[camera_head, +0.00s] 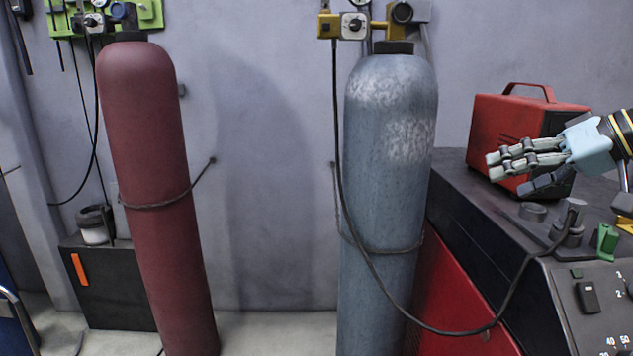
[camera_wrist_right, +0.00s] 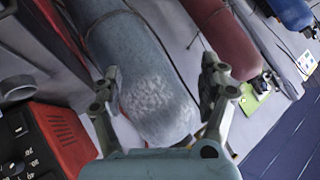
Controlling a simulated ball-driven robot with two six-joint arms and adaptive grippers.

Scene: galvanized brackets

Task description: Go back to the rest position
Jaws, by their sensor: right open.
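My right gripper (camera_head: 516,165) comes in from the right edge of the head view, in front of the red box-shaped unit and above the dark machine top. Its fingers point left and hold nothing. In the right wrist view, the same gripper (camera_wrist_right: 160,100) shows its two fingers spread apart with an empty gap between them. The blue-grey gas cylinder (camera_head: 388,190) stands left of it, apart from the fingers; it also shows beyond the fingers in the right wrist view (camera_wrist_right: 130,60). My left gripper is not in the head view. No brackets are clearly visible.
A red unit with a handle (camera_head: 505,120) sits on the dark machine (camera_head: 470,200), whose control panel (camera_head: 595,300) is at the lower right. A dark red cylinder (camera_head: 155,190) stands at left. A hose (camera_head: 430,328) loops between the blue-grey cylinder and machine.

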